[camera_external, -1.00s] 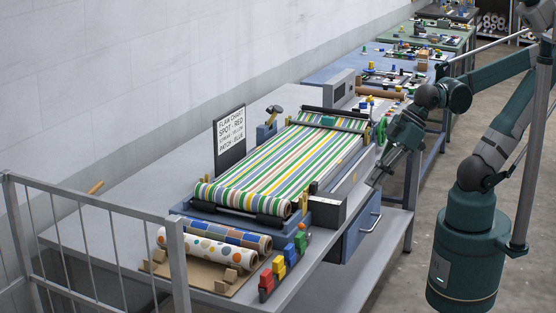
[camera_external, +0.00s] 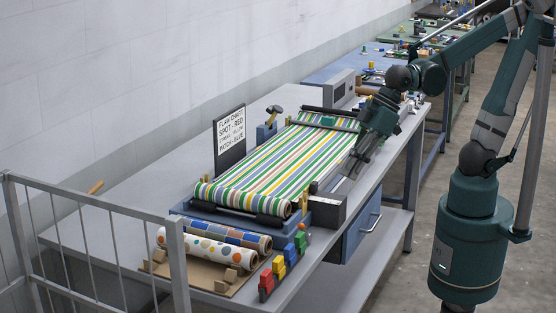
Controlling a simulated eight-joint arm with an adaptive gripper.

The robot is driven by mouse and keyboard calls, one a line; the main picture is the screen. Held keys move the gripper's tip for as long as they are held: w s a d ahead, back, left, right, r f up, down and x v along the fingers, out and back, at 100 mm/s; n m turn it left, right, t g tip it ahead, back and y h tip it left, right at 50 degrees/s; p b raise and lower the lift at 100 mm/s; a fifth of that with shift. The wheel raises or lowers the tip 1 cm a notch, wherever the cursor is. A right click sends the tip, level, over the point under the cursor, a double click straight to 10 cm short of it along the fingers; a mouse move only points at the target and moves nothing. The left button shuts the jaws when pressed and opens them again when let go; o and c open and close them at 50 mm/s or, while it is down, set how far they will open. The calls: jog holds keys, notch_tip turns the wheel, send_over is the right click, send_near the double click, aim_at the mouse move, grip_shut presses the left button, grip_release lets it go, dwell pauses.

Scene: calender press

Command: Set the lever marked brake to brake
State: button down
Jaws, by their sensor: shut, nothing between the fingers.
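The calender press (camera_external: 190,207) stands on the grey bench with a striped web (camera_external: 277,168) across it. No label reading brake is legible in this view, so I cannot tell which part is that lever. A dark-headed, hammer-like piece (camera_external: 273,110) stands on a blue block left of the web. My gripper (camera_external: 349,172) is shut and empty, pointing down and left over the right edge of the press, above the dark box (camera_external: 328,212).
Patterned rolls (camera_external: 200,245) and coloured blocks (camera_external: 278,265) lie at the bench's front end. A grey railing (camera_external: 95,205) crosses the front left. The bench top left of the press is mostly clear.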

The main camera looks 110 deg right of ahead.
jog(key=w+a+g+p, duration=0.1)
jog(key=w+p, duration=0.4)
jog(key=w, duration=0.5)
jog(key=w+a+n+p, duration=0.1)
jog(key=w+a+p, duration=0.2)
jog(key=w+p, duration=0.3)
jog(key=w, duration=0.4)
jog(key=shift+f+g+y, duration=0.25)
jog(key=shift+g+y, duration=0.15)
jog(key=shift+w+f, duration=0.1)
jog(key=shift+a+f+p, duration=0.15)
jog(key=shift+f+p, duration=0.05)
jog(key=shift+f, duration=2.15)
jog(key=shift+a+f+p, duration=0.15)
jog(key=shift+f, duration=2.15)
